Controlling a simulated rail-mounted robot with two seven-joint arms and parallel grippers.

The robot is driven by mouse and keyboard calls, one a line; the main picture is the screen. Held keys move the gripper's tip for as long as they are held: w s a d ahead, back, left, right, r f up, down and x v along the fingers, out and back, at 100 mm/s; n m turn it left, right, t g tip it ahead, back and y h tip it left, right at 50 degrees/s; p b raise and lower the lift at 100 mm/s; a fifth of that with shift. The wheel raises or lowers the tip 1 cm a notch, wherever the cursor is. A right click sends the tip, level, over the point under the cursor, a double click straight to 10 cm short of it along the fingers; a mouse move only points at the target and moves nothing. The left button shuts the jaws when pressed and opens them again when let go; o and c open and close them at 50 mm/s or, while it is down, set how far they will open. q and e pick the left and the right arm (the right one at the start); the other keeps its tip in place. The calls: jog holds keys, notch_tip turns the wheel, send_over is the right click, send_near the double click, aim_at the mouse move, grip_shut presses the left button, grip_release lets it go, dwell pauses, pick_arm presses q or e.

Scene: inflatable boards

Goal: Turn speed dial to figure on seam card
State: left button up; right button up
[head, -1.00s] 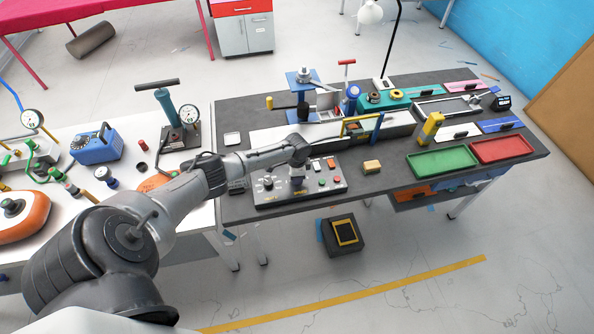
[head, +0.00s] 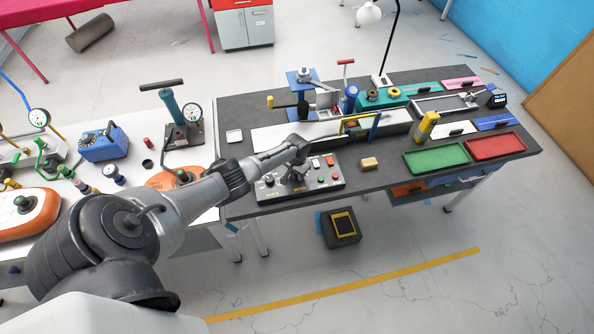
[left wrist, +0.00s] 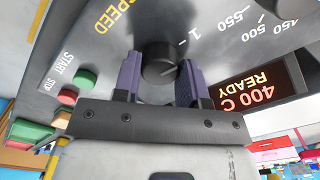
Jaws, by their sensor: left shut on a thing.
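The control panel (head: 328,184) is a grey box at the front of the dark workbench, with knobs and coloured buttons. The dark round speed dial (left wrist: 158,62) shows in the left wrist view, beside yellow SPEED lettering and a "1" mark. My left gripper (head: 293,178) points down at the panel. In the left wrist view its purple-padded fingers (left wrist: 160,80) are shut on the dial, one on each side. The dial's other figures are hidden or out of frame. I cannot make out a seam card or its figure. My right gripper is not in view.
A display (left wrist: 258,88) reads "400 C READY" beside a scale marked 450 to 550. Green START (left wrist: 86,78) and red STOP (left wrist: 67,97) buttons sit close to the fingers. A tan block (head: 369,163) and green tray (head: 437,158) lie right of the panel.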

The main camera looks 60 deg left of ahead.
pick_arm(q)
jog(key=shift+n, duration=0.6)
jog(key=o, duration=0.9)
jog(key=shift+r+p, duration=1.9)
jog(key=shift+r, duration=5)
